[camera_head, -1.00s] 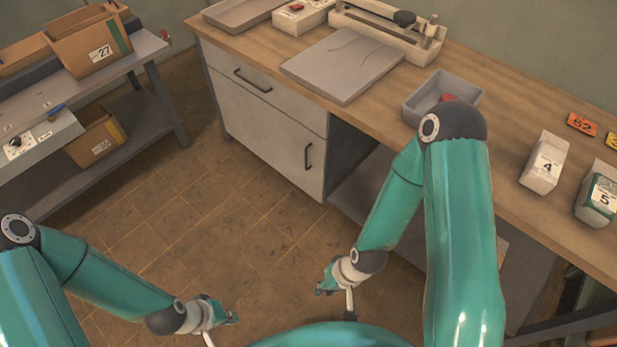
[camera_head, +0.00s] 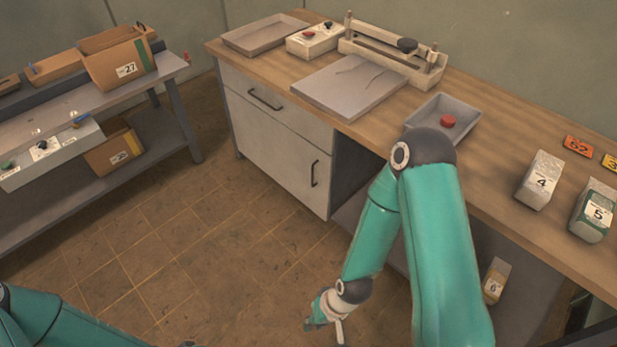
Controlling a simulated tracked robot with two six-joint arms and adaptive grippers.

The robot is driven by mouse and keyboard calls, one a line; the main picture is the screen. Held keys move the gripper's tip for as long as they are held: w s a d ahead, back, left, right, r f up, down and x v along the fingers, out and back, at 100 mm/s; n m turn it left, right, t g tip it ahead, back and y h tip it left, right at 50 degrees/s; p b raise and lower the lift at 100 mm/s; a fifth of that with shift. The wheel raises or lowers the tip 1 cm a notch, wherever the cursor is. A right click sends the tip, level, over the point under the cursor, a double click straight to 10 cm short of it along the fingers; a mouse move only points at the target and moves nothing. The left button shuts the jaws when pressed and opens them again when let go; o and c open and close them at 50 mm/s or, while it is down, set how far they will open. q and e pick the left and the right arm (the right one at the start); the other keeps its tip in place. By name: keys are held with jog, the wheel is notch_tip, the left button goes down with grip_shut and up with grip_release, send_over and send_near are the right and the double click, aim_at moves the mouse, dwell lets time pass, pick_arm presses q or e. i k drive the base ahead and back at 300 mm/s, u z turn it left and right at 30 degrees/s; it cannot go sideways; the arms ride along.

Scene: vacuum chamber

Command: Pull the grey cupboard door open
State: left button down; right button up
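The grey cupboard door (camera_head: 270,148) is a pale panel under the wooden workbench, left of an open bay. It stands shut, flush with the cupboard front. Its dark vertical handle (camera_head: 315,173) is near its right edge. A drawer (camera_head: 275,106) with its own dark handle is shut above it. My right gripper (camera_head: 325,325) is low over the floor at the bottom edge, in front of the cupboard and well apart from the door. Its fingers look spread and empty. My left arm enters at the bottom left; its gripper is almost wholly below the picture, with only a sliver showing.
The workbench (camera_head: 500,165) holds a grey tray with a red object (camera_head: 447,121), a flat grey plate (camera_head: 350,86) and numbered packets (camera_head: 540,180). A shelf table (camera_head: 60,140) with cartons stands at left. The tiled floor between is clear.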

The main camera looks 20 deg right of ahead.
aim_at(303, 168)
jog(key=u, duration=0.1)
jog(key=i, duration=1)
jog(key=z, duration=0.1)
